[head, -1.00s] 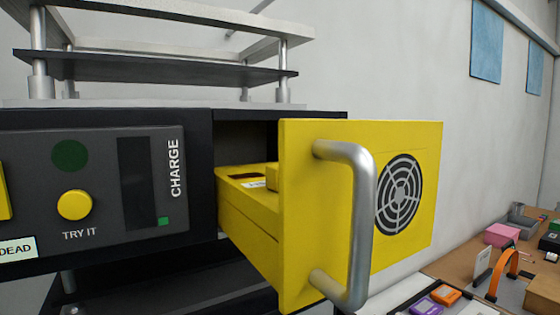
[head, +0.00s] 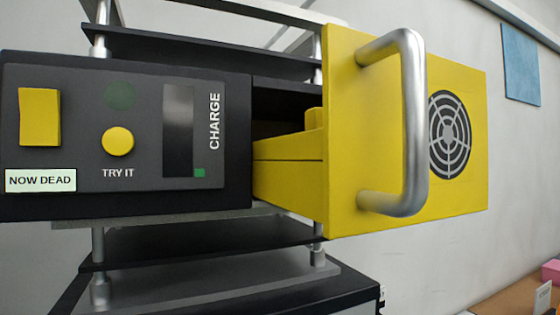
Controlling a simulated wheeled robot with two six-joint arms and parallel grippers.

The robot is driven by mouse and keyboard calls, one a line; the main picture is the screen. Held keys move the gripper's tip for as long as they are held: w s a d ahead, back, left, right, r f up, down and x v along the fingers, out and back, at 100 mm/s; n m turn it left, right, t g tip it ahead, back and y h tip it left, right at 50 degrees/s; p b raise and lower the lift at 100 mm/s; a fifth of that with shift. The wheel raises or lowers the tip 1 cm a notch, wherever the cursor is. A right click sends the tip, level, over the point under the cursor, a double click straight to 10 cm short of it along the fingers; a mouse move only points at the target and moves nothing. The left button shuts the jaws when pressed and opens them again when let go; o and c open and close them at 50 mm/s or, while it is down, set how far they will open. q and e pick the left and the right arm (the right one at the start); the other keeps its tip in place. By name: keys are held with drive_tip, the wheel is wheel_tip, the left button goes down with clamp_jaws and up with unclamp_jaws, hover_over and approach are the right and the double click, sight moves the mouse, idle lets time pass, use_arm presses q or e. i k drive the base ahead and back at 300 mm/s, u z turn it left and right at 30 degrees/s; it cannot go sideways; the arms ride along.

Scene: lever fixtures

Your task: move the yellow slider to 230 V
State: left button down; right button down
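A yellow drawer unit (head: 350,150) with a silver bar handle (head: 412,125) and a round black fan grille is pulled out of the black housing (head: 245,130). Inside it, a small yellow block (head: 314,119) stands up from the drawer's body, partly hidden behind the front plate; I cannot tell whether it is the slider. No 230 V marking can be read. Neither of my grippers is in view.
The dark panel (head: 145,155) has a yellow rocker (head: 40,117), a round yellow button (head: 118,141) marked TRY IT, a NOW DEAD label (head: 41,180) and a CHARGE bar (head: 179,130) with green at its bottom. A table edge (head: 515,300) shows at lower right.

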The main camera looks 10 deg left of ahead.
sight(313, 117)
drive_tip(key=z, duration=1.75)
drive_tip(key=k, duration=1.5)
drive_tip(key=u, duration=1.5)
